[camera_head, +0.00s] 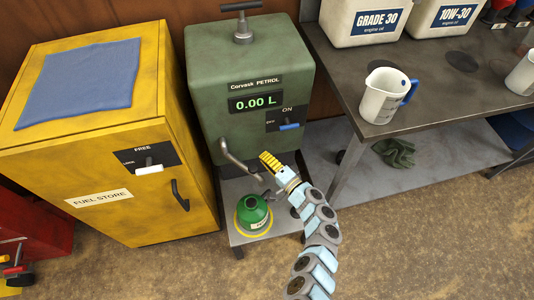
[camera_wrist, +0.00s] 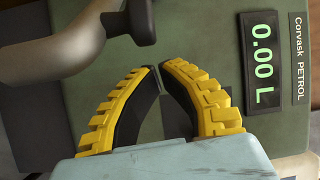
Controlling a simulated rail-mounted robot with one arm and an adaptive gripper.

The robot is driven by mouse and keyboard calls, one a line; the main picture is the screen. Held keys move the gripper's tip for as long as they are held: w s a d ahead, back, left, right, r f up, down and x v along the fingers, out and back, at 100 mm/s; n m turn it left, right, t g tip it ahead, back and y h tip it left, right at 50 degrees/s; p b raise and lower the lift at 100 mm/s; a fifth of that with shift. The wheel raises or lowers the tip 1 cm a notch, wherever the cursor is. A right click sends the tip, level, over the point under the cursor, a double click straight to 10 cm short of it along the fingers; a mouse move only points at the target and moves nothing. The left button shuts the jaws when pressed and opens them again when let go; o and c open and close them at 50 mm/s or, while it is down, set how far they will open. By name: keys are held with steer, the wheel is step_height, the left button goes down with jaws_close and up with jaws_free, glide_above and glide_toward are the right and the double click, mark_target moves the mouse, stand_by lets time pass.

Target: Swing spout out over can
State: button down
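The green petrol pump (camera_head: 225,75) has a grey spout (camera_head: 238,160) that slants down and right from its front. The spout also shows large in the wrist view (camera_wrist: 65,45), with a dark end piece. The green can (camera_head: 252,211) stands on the low platform below the spout's end. I cannot tell whether the spout's end is directly above the can's mouth. My gripper (camera_head: 268,158) is just right of the spout, in front of the pump. In the wrist view its yellow fingers (camera_wrist: 158,67) nearly meet at the tips, with nothing between them. The spout is outside the fingers.
The pump display (camera_head: 256,102) reads 0.00 L, above a blue-handled switch (camera_head: 289,127). A yellow fuel store cabinet (camera_head: 110,150) stands left. A workbench (camera_head: 440,95) on the right holds a measuring jug (camera_head: 380,97) and oil containers. Floor in front is clear apart from my arm.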

steer(key=shift+s+a+f, duration=0.2)
steer(key=shift+s+a, duration=0.15)
steer(key=shift+s, duration=0.25)
steer(key=shift+s+a, duration=0.1)
